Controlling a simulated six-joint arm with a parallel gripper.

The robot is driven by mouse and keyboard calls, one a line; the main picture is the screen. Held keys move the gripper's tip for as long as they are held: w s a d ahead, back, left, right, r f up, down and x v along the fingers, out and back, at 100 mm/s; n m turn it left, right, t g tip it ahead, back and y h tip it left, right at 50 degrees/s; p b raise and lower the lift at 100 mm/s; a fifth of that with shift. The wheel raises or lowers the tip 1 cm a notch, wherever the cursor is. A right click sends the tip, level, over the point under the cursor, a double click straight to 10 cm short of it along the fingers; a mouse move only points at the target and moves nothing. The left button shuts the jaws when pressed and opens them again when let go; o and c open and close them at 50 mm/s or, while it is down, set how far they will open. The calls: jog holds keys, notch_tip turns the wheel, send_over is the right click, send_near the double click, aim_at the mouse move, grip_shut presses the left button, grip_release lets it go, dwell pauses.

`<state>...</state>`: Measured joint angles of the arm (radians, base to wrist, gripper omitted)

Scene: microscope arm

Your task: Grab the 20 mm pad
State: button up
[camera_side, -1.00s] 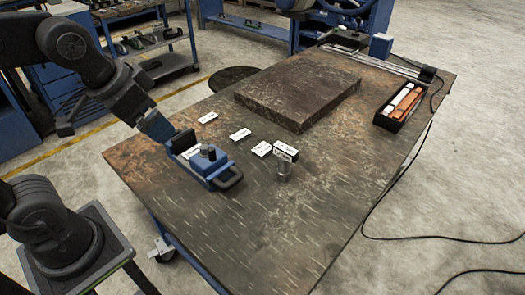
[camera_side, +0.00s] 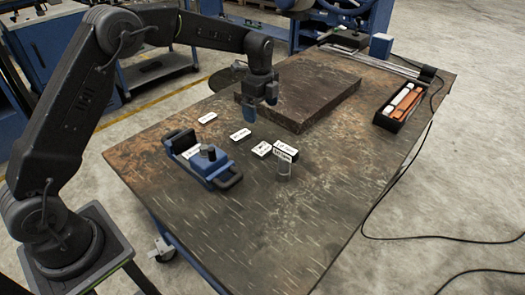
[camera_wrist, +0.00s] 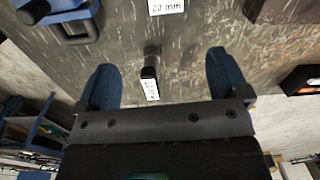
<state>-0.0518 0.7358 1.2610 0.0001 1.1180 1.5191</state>
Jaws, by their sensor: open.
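The 20 mm pad (camera_wrist: 168,7) shows at the top edge of the wrist view, its white face reading "20 mm" and partly cut off. A black piece with a small white label (camera_wrist: 152,88) lies nearer, between my fingers in that view; its text is unreadable. In the side view, my gripper (camera_side: 261,105) is above the table beside the dark slab, apart from the pads. Its blue fingers are wide apart and empty in the wrist view (camera_wrist: 165,78). Several white-labelled pads lie on the table in the side view; I cannot read which is 20 mm.
A blue fixture with handles (camera_side: 203,160) stands left of the pads. A dark slab (camera_side: 300,92) is behind them. A small grey cylinder (camera_side: 284,172) stands by the rightmost pad. A black tray with orange and white items (camera_side: 403,105) is at right. The front of the table is clear.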

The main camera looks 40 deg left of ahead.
notch_tip(320, 180, down, 3)
jog(key=w+m, duration=0.1)
send_over(264, 149)
jog(key=f, duration=0.8)
jog(key=shift+s+f, duration=0.2)
notch_tip(264, 149, down, 5)
jog(key=shift+w+a+f, duration=0.1)
jog(key=shift+w, duration=0.05)
jog(key=c, duration=1.2)
jog(key=shift+c, duration=0.4)
jog(key=shift+r, duration=0.3)
